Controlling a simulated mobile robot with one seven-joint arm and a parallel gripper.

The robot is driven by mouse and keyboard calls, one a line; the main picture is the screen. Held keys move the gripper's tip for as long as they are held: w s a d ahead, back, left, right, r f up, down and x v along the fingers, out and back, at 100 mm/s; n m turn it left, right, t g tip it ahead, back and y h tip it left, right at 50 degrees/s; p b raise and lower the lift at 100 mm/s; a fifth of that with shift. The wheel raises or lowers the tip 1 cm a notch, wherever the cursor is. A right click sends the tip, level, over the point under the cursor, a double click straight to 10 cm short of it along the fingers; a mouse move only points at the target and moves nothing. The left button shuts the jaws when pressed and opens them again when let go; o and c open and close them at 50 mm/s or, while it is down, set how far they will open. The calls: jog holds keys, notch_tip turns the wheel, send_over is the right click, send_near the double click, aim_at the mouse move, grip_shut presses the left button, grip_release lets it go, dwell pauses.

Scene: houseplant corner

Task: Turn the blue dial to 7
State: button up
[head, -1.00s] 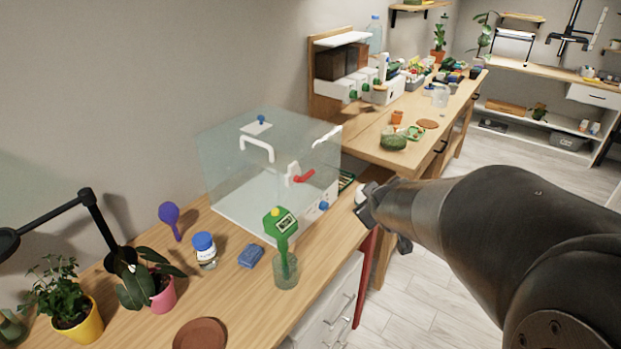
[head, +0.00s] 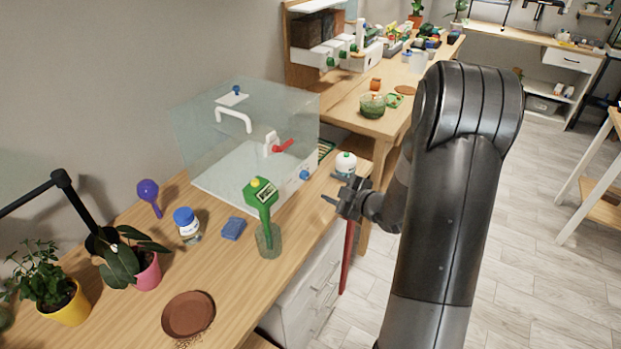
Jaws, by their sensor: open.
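The blue dial (head: 304,175) is a small round knob on the white front strip of the clear box (head: 250,140), near its right corner. Its numbers are too small to read, so its setting cannot be told. My gripper (head: 335,190) is open and empty, to the right of the dial and apart from it, near the table's front edge. A red lever (head: 283,146) sits on the box's clear front panel, above and left of the dial.
A white bottle (head: 346,163) stands just behind my gripper. A green meter (head: 262,200) stands in a glass in front of the box. A blue sponge (head: 233,229), a blue-lidded jar (head: 187,224) and a brown saucer (head: 188,315) lie further left.

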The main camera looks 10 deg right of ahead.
aim_at(307, 177)
jog(key=x, duration=1)
jog(key=shift+w, duration=0.15)
jog(key=c, duration=1)
